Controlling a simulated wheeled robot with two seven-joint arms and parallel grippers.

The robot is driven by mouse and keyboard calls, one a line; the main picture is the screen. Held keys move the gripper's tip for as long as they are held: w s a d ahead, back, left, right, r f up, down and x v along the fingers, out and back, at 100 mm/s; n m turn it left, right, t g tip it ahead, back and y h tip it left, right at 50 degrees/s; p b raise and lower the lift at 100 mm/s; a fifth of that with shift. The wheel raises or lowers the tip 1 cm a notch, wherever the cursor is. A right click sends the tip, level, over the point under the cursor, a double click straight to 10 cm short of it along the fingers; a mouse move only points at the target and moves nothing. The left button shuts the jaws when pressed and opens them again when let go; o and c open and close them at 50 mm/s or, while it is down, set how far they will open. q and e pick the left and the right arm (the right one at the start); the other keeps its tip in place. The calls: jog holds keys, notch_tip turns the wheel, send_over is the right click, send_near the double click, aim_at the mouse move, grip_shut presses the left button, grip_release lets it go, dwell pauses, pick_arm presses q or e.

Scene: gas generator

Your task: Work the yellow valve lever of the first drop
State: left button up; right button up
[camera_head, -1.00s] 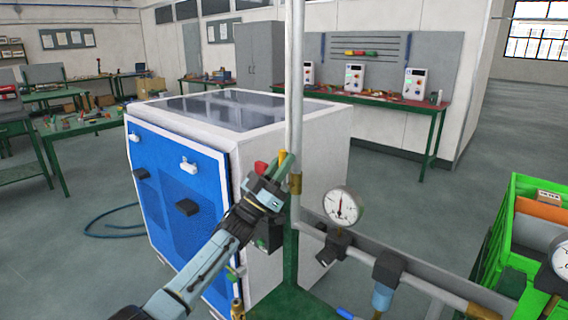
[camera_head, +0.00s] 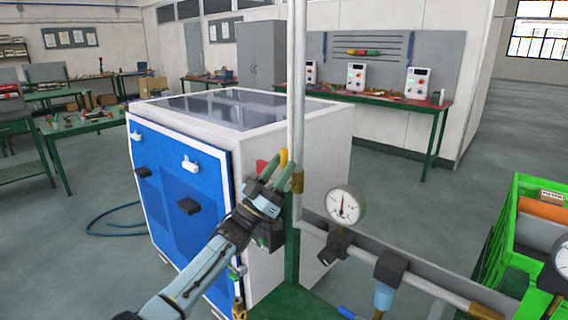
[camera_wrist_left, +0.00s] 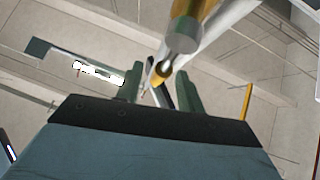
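The yellow valve lever (camera_head: 283,158) stands upright beside the grey vertical pipe, above a brass fitting (camera_head: 297,182). Its lower part is hidden behind my left gripper. My left gripper (camera_head: 276,171) is at the lever, with its fingers pointing up and apart. In the left wrist view, the two dark green fingers (camera_wrist_left: 160,90) are apart with a gap between them. A yellow and metal part (camera_wrist_left: 159,72) shows in line with this gap; I cannot tell whether the fingers touch it. My right gripper is not in view.
The vertical pipe (camera_head: 296,80) stands close to the right of my left gripper. A pressure gauge (camera_head: 345,205) and a horizontal pipe (camera_head: 420,284) are further right. The blue and white cabinet (camera_head: 320,150) is behind. A green crate (camera_head: 512,230) is at the right.

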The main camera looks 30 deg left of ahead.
pick_arm(q)
jog(key=b+v, duration=0.1)
jog(key=v, duration=1)
jog(key=shift+s+f, duration=0.2)
